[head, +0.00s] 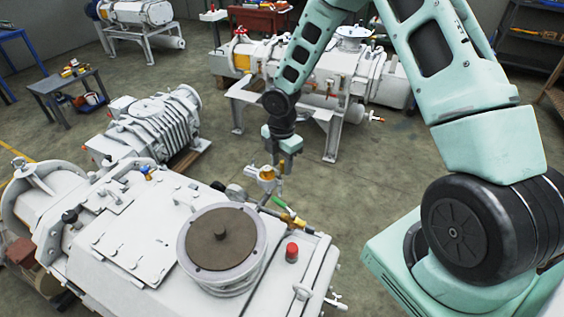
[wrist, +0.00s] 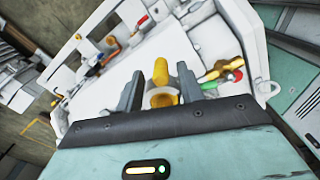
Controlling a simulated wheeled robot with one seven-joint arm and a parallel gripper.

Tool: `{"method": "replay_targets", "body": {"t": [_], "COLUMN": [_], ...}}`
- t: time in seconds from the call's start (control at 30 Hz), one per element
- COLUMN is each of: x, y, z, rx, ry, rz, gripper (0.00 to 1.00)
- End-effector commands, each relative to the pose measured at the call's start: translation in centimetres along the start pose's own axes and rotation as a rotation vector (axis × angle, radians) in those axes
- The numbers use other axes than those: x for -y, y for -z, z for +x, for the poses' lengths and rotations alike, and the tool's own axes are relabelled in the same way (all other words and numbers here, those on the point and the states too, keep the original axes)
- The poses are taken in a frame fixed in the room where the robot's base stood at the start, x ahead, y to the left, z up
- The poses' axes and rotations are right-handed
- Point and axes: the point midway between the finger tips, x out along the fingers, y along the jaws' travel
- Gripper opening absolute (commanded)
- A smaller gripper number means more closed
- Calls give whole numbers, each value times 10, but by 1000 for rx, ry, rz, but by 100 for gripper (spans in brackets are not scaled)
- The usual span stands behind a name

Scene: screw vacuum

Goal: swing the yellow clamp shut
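The yellow clamp (head: 266,173) sits on a pale fitting at the far edge of the white vacuum machine (head: 130,235) in the head view. In the wrist view a yellow upright part of the clamp (wrist: 161,74) shows between my fingers, with a round yellow-rimmed opening below it. My gripper (head: 279,164) points down just above and beside the clamp. In the wrist view my gripper (wrist: 160,92) has its two grey fingers apart, one on each side of the yellow part, with gaps visible. Whether a finger touches the clamp is unclear.
A round brown-topped port (head: 221,238) and a red knob (head: 291,252) rise from the machine. A yellow fitting (head: 291,220) lies near the clamp. Other white machines (head: 155,125) stand behind. The floor (head: 240,160) beyond the clamp is clear.

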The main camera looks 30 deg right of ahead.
Motion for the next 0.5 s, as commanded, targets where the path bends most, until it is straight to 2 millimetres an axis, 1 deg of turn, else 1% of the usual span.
{"method": "replay_targets", "body": {"t": [0.17, 0.27, 0.37, 0.5], "x": [1, 0, 0, 0], "y": [0, -1, -1, -2], "z": [0, -6, -19, -49], "rx": [0, 0, 1, 2], "ry": [2, -1, -2, -4], "rz": [2, 3, 4, 5], "gripper": [38, 38, 38, 38]}}
